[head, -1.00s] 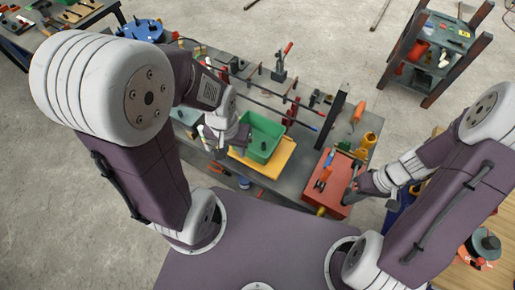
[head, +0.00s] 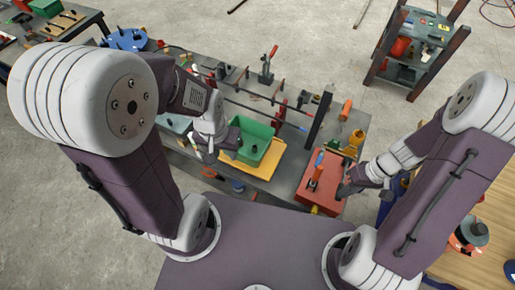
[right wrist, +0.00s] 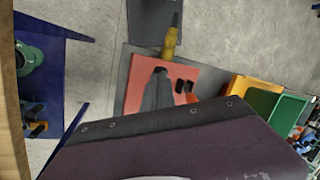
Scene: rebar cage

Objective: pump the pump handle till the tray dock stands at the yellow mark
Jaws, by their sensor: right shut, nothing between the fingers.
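A green tray (head: 253,146) sits on a yellow board (head: 262,168) on the grey bench; I cannot tell whether this is the tray dock. A red box (head: 322,182) stands right of it, with a yellow handle-like piece (head: 315,209) at its near side, also in the right wrist view (right wrist: 170,42). I cannot pick out the pump handle or the yellow mark for certain. My right gripper (head: 345,190) is shut and empty by the red box's right edge; its dark fingers (right wrist: 158,88) show over red. My left gripper (head: 204,148) hovers left of the tray, its jaws unclear.
A dark upright post (head: 320,120) rises behind the red box. Clamps and rods (head: 268,68) fill the bench's back. A dark shelf rack (head: 412,50) stands at the back right. A blue stand (right wrist: 52,90) shows in the right wrist view. Concrete floor lies around.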

